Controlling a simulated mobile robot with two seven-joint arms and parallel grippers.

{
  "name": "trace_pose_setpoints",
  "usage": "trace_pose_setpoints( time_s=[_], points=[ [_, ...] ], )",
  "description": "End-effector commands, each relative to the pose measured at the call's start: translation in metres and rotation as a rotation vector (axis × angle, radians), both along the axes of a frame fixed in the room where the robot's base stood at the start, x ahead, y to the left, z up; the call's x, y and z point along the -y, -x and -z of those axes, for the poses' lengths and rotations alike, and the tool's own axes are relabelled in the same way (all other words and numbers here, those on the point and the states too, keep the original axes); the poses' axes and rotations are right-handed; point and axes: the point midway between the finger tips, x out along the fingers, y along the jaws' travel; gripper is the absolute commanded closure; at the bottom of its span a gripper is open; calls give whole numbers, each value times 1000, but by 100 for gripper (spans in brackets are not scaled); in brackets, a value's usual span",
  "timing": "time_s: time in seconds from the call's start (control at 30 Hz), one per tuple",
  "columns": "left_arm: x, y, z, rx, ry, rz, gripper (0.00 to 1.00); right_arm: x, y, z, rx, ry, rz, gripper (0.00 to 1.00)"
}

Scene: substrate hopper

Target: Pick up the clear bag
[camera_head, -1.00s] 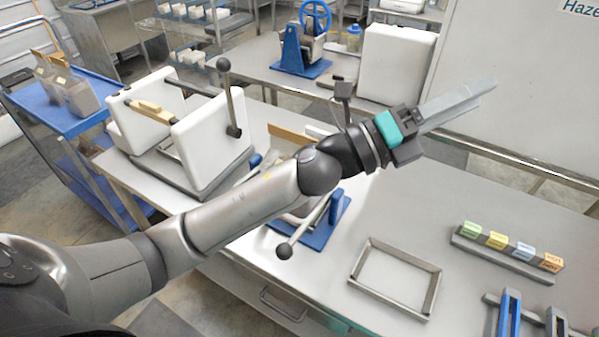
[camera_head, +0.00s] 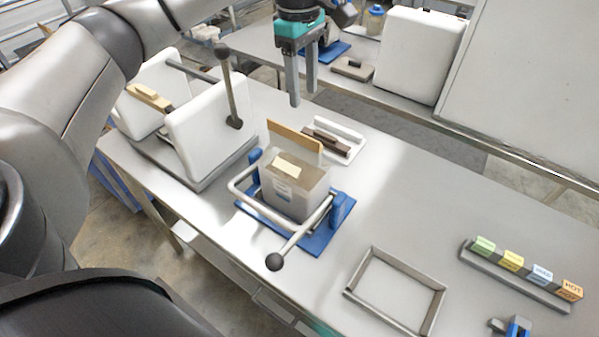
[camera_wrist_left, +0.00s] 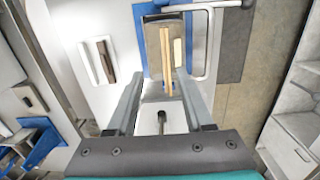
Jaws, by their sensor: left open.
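The clear bag (camera_head: 295,190) is a see-through, box-shaped bag with brown contents and a pale label. It stands upright in a blue-based fixture (camera_head: 318,243) with grey bars, on the table. A tan board (camera_head: 294,139) rises at its back edge. My left gripper (camera_head: 302,96) points down, above and behind the bag, apart from it. Its two fingers are open with nothing between them. In the left wrist view the bag (camera_wrist_left: 158,38) shows just beyond the open fingertips (camera_wrist_left: 157,76). My right gripper is in neither view.
A white two-panel device (camera_head: 210,125) with a ball-ended lever stands left of the bag. A white tray with a dark bar (camera_head: 333,140) lies behind it. A metal frame (camera_head: 398,287) and a rack of coloured blocks (camera_head: 520,270) are at right. The table between is clear.

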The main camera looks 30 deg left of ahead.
Motion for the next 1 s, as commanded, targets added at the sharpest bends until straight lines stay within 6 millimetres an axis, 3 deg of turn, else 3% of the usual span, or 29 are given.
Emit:
trace_pose_setpoints(
  time_s=[0.17, 0.5, 0.83, 1.0],
  points=[
    [-18, 3, 5, -20, -57, -12, 48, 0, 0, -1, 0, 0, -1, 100],
    [-18, 5, 73, -21, -55, -11, 48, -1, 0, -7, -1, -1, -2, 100],
    [-17, 5, 102, -18, -54, -11, 48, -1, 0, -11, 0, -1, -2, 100],
    [-17, 10, 127, -21, -53, -11, 48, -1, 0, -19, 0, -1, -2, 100]
  ],
)
